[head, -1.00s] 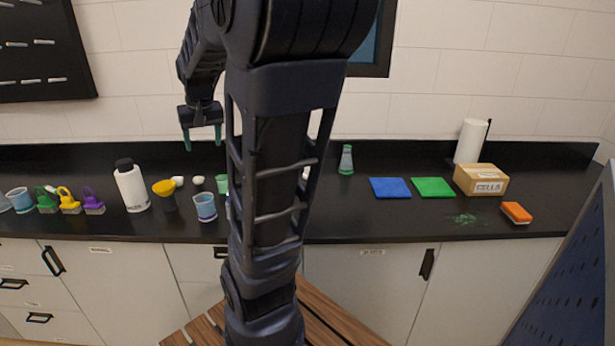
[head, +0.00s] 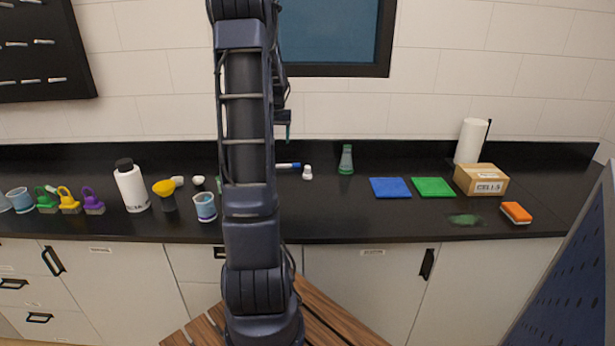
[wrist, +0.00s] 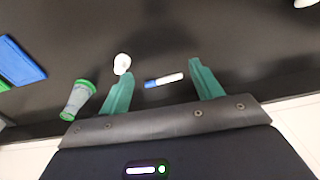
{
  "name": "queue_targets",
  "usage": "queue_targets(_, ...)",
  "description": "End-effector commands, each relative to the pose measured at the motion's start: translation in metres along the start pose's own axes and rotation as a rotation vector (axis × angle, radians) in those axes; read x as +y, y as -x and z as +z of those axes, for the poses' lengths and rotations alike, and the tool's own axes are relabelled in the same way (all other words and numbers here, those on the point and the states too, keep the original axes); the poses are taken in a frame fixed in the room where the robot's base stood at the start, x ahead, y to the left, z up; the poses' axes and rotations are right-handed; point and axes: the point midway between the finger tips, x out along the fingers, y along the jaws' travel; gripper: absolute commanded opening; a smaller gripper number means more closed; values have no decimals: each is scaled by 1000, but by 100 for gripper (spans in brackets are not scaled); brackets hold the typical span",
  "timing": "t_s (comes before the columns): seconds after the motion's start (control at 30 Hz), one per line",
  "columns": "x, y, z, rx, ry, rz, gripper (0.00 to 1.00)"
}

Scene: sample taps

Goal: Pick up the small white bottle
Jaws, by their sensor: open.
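The small white bottle (head: 307,173) stands upright on the black counter, just right of my arm in the head view. In the wrist view it (wrist: 122,64) shows just beyond the tip of my left-hand green finger. My gripper (wrist: 161,70) is open and empty, with a blue and white marker (wrist: 164,79) seen between its fingers. In the head view my gripper (head: 285,128) is partly hidden behind my arm, above the rear of the counter near the wall.
A green-capped flask (head: 346,160) stands right of the bottle. Blue (head: 390,187) and green (head: 433,187) cloths and a box (head: 481,180) lie further right.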

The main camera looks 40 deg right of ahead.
Motion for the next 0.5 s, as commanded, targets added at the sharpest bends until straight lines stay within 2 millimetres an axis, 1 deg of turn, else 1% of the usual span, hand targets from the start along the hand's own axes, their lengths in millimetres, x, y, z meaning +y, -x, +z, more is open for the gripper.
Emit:
queue_targets(0.03, 19, -14, -12, -14, -30, 5, 65)
queue_targets(0.1, 42, -31, -26, -28, -64, 11, 65)
queue_targets(0.2, 72, -53, -42, -45, -108, 17, 65)
queue_targets(0.3, 96, -70, -52, -58, -141, 22, 65)
queue_targets(0.4, 111, -81, -58, -66, -161, 25, 65)
queue_targets(0.5, 118, -87, -60, -69, -171, 26, 65)
